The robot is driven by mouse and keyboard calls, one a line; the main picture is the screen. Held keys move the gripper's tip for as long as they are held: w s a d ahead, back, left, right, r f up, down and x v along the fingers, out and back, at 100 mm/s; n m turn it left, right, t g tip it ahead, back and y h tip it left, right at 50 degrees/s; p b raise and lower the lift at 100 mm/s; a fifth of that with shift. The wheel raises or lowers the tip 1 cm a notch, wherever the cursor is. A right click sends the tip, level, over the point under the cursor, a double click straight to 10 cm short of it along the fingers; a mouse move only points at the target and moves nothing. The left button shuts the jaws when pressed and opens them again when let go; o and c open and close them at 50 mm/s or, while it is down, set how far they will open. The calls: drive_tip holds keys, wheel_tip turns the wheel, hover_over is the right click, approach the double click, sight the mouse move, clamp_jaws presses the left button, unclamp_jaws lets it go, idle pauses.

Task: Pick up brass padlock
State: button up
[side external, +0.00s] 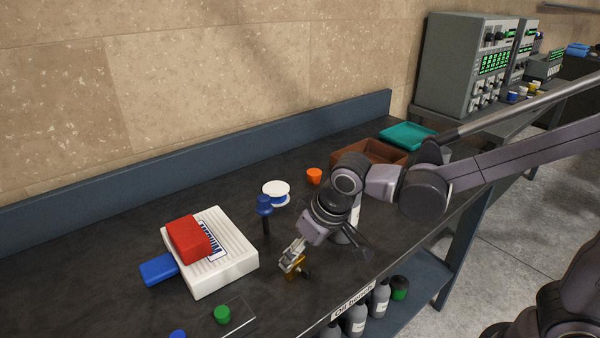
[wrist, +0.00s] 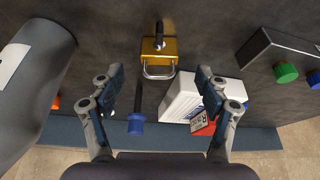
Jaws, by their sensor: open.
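The brass padlock (wrist: 158,50) lies on the dark bench top in the wrist view, its metal shackle facing my gripper. A dark, thin piece stands out from its body. In the side external view the padlock (side external: 290,268) is small and partly hidden by my fingers. My gripper (wrist: 157,82) is open and empty, with one finger on each side of the shackle in the wrist view. In the side external view my gripper (side external: 294,252) is just above the padlock. I cannot tell whether the fingers touch it.
A grey bottle (wrist: 35,80) stands close on the left in the wrist view. A blue-handled tool (side external: 264,206), a white box (side external: 236,262) with a red block (side external: 188,238) on it, and a green knob (side external: 222,314) are nearby. A brown tray (side external: 368,150) is farther back.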

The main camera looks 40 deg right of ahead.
sight(295, 266)
drive_tip(key=shift+x, duration=2.8)
drive_tip(key=c, duration=1.5)
